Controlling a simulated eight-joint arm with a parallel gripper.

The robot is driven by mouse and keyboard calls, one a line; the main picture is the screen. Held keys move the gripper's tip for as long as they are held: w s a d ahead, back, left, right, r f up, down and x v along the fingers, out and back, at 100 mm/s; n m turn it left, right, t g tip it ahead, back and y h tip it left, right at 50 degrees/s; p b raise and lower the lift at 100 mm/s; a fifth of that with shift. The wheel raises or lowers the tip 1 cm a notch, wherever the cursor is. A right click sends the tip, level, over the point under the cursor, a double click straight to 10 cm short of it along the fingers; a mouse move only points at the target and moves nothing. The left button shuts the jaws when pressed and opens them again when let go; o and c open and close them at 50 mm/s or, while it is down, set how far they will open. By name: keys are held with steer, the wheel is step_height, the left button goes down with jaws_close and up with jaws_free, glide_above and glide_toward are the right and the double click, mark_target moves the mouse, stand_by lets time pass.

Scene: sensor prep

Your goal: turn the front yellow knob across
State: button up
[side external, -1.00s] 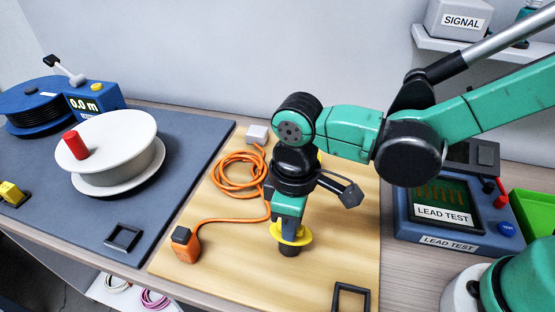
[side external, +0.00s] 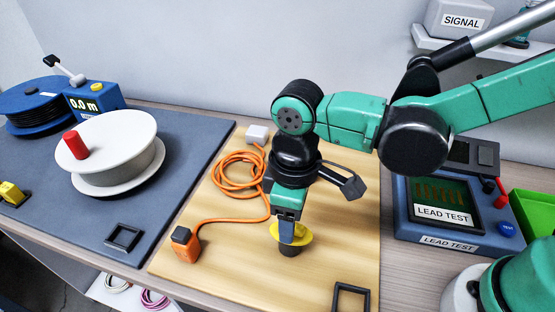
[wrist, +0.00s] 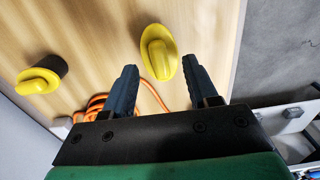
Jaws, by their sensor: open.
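The front yellow knob (side external: 305,236), on a dark round base, stands on the wooden board (side external: 340,240) directly under my gripper (side external: 287,242) in the side view. In the wrist view, that knob (wrist: 159,52) shows its raised ridge running roughly lengthwise between my fingers. My gripper (wrist: 161,72) is open, with one finger on each side of the knob and a visible gap on both sides in this view. Its exact height over the knob is hard to tell. A second yellow knob (wrist: 38,82) on a dark base shows at left in the wrist view; my arm seems to hide it in the side view.
An orange cable coil (side external: 238,172) with an orange plug (side external: 185,244) lies left of the knob. A black square frame (side external: 351,298) is at the board's front right. The lead tester (side external: 445,242) stands at right, a white reel (side external: 115,140) on the blue-grey mat at left.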

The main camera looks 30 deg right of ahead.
steer(key=shift+r, duration=2.15)
steer(key=shift+d, duration=0.1)
steer(key=w+d+r+m+t, duration=0.1)
steer(key=d+m+t, duration=0.6)
steer(key=d, duration=1.1)
steer(key=shift+w+r+m, duration=0.15)
steer(key=shift+r+m, duration=0.4)
steer(key=shift+m, duration=0.35)
